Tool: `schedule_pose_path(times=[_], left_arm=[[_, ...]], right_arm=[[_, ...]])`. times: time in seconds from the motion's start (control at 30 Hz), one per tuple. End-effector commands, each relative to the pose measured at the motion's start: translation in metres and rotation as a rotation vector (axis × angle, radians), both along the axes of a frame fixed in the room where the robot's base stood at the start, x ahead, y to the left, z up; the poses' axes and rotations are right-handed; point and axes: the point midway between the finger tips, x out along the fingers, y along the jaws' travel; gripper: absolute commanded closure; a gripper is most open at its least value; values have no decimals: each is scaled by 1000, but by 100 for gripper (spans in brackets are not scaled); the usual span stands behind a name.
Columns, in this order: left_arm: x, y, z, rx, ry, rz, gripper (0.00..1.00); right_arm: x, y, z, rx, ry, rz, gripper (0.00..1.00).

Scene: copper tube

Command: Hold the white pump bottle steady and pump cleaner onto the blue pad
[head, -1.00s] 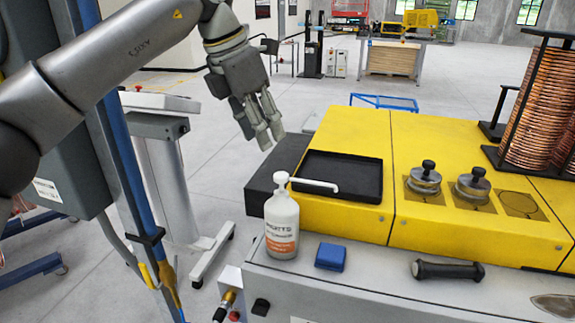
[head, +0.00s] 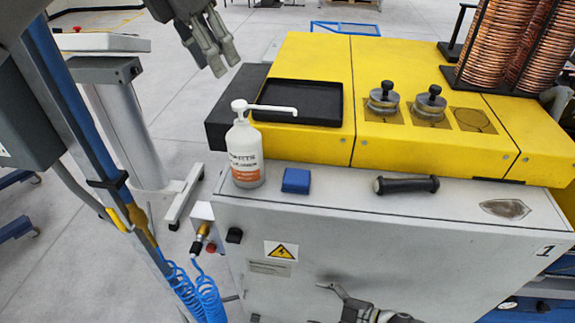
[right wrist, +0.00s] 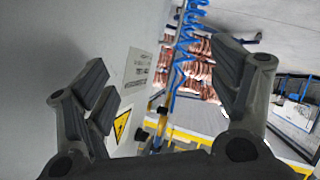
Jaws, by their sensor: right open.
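The white pump bottle (head: 244,158) stands upright near the left front corner of the grey cabinet top, its nozzle pointing right. The blue pad (head: 296,180) lies flat just right of it. My left gripper (head: 214,58) hangs in the air above and left of the bottle, apart from it; its fingers show, but the gap between them is unclear. My right gripper (head: 362,304) is low in front of the cabinet's front face, below the pad. In the right wrist view it (right wrist: 165,95) is open and empty.
A black tray (head: 335,122) sits on the yellow machine (head: 390,62) behind the bottle. Two metal weights (head: 383,98) and a black-handled tool (head: 405,185) are to the right. Copper coils (head: 510,45) stand at far right. The cabinet's front edge lies above my right gripper.

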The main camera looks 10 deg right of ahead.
Motion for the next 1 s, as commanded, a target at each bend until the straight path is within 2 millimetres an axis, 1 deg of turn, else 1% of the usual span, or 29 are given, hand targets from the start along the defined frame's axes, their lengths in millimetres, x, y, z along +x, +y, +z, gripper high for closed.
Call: schedule_pose_path(times=[0.03,0.07,0.1,0.17,0.2,0.33,0.4,0.5,0.6,0.73,0.87,1.0], left_arm=[[0,0,0,0,0,0,64],[0,0,0,0,0,0,64],[0,0,0,0,0,0,64],[0,0,0,0,0,0,64],[0,0,0,0,0,0,64],[0,0,0,0,0,0,64],[0,0,0,0,0,0,64],[0,0,0,0,0,0,64],[0,0,0,0,0,0,64],[0,0,0,0,0,0,64],[0,0,0,0,0,0,64],[0,0,0,0,0,0,64]], right_arm=[[14,25,21,10,-65,70,18],[19,38,32,12,-101,108,18],[26,56,48,15,-152,163,18],[34,82,71,18,-230,246,18],[37,99,87,17,-286,302,18],[40,150,138,11,-464,488,18],[36,173,163,5,-559,588,18],[25,202,195,-10,-695,729,18],[10,225,223,-30,-829,870,18],[-14,246,250,-63,-996,1049,18],[-36,256,266,-96,-1131,1203,18],[-54,258,277,-130,-1234,1328,18]])
